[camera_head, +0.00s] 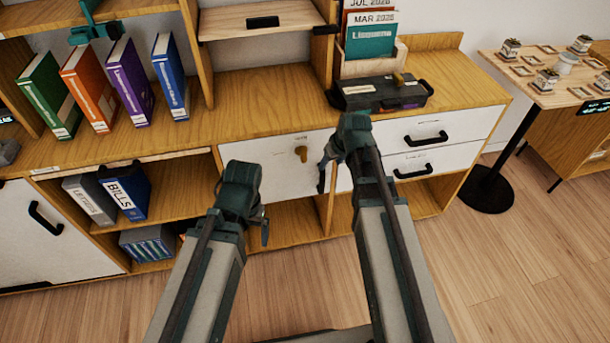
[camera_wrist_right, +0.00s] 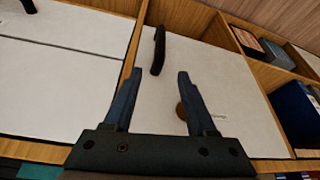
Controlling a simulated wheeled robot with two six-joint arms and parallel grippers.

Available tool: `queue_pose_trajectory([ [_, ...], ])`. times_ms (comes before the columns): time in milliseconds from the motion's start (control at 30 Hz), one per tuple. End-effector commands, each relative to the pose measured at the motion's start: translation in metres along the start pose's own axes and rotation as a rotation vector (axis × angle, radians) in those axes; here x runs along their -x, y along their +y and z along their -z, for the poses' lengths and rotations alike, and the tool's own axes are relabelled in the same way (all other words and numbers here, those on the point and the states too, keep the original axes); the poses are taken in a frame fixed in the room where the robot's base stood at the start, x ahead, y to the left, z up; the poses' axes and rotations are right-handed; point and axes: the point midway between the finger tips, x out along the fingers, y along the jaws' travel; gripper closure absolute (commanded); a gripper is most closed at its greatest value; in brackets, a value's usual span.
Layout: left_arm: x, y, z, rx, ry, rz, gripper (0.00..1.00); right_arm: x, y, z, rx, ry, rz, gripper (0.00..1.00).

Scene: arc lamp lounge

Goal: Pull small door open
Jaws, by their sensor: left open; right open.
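The small door (camera_head: 270,150) is a white panel in the middle of the wooden cabinet, and it looks shut. It carries a brown knob (camera_head: 301,153). In the right wrist view the door (camera_wrist_right: 215,75) also shows a black bar handle (camera_wrist_right: 158,50) near one edge, and the knob (camera_wrist_right: 181,110) beside a finger. My right gripper (camera_head: 325,168) is open in front of the door's right part; in its wrist view the handle lies just beyond the gap between the fingers (camera_wrist_right: 160,76), not gripped. My left gripper (camera_head: 262,225) is open and empty, low in front of the door's left part.
White drawers (camera_head: 442,130) with black handles are right of the door. Open shelves with binders (camera_head: 130,192) are at left. A black case (camera_head: 380,92) sits on the cabinet top. A side table (camera_head: 560,95) and round black base (camera_head: 485,190) stand right. Floor in front is clear.

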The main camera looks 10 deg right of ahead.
Motion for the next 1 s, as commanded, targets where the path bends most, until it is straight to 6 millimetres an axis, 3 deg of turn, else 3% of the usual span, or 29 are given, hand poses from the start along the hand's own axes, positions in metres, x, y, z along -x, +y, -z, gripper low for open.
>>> queue_pose_trajectory([
  [233, -0.003, 0.000, 0.000, 0.000, 0.000, 0.000, 0.05, -0.003, 0.001, 0.000, 0.000, 0.001, 0.000, 0.43],
  [433, -0.017, 0.002, 0.001, 0.000, 0.000, 0.000, 0.05, -0.018, 0.001, -0.001, 0.000, 0.001, -0.001, 0.43],
  [1000, -0.094, 0.009, 0.005, 0.000, 0.000, 0.001, 0.05, -0.102, 0.001, -0.001, 0.000, 0.000, -0.001, 0.43],
])
